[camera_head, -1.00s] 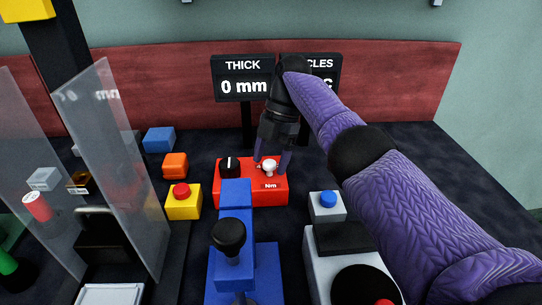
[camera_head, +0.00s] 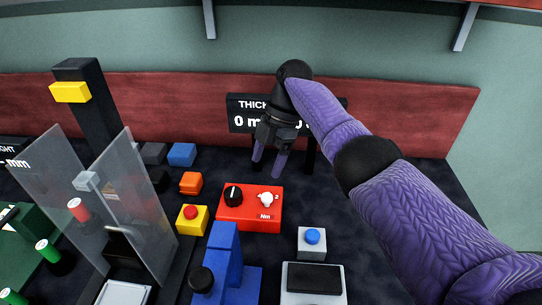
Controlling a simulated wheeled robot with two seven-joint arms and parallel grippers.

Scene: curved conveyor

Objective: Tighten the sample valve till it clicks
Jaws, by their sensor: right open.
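A red box (camera_head: 236,218) marked "Nm" sits on the dark table near the middle. It carries a black knob (camera_head: 233,194) with a white line on the left and a small white valve knob (camera_head: 266,200) on the right. My right gripper (camera_head: 267,167) points down with its two purple fingers apart and nothing between them. In the picture its tips are above the white knob and clear of it; the exact height cannot be told. My left gripper is not in view.
A blue lever device (camera_head: 223,262) stands in front of the red box. A yellow box with a red button (camera_head: 190,221) is to the left, a grey box with a blue button (camera_head: 312,242) to the right. Clear panels (camera_head: 137,205) stand further left. A display (camera_head: 248,120) stands behind.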

